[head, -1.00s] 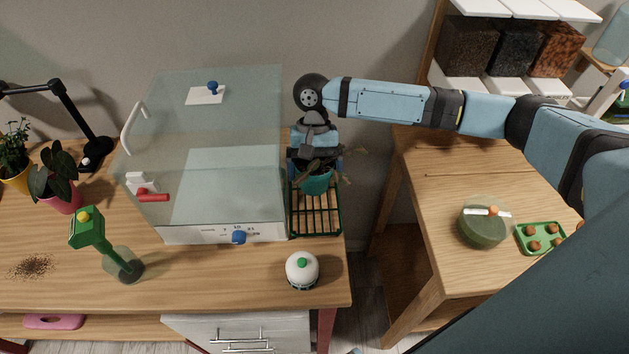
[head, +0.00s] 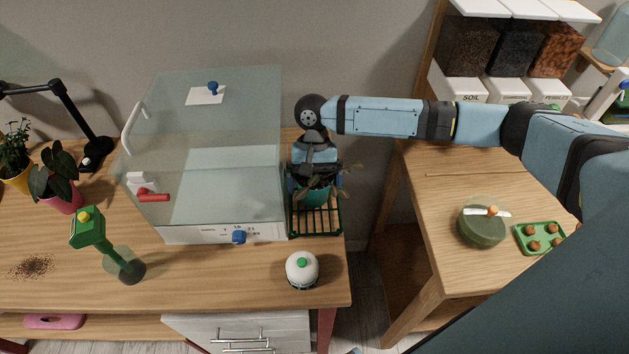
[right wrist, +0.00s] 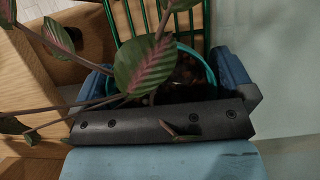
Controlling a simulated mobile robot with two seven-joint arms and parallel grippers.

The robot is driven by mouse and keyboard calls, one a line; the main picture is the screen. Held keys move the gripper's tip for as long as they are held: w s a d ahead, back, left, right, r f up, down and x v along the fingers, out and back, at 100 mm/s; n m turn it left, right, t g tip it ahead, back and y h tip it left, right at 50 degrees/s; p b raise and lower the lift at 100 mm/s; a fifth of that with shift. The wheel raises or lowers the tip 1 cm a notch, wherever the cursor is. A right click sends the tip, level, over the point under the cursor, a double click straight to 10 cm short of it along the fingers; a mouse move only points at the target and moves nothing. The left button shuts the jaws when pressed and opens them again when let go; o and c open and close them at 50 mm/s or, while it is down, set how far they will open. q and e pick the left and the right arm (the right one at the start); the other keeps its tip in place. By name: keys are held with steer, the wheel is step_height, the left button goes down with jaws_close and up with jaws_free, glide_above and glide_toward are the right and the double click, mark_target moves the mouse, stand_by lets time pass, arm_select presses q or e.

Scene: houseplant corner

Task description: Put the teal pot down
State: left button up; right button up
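The teal pot (head: 318,193) holds a plant with dark green, pink-striped leaves. It is at the back part of the green wire rack (head: 316,233), right of the glass case. My right gripper (head: 315,180) reaches down over it from behind, with a finger on each side. In the right wrist view the pot's rim (right wrist: 211,75) shows between the blue fingers, and leaves cover its left side. The gripper looks shut on the pot. Whether the pot's base touches the rack is hidden. My left gripper is not in view.
The glass case (head: 215,160) stands close left of the rack. A white round object with a green knob (head: 302,269) sits in front. The wooden table's right edge is close by, with a gap before the second table (head: 440,210). The rack's front part is bare.

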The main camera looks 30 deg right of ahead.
steer(key=shift+r, duration=0.1)
steer(key=v, duration=1.2)
steer(key=shift+s, duration=0.15)
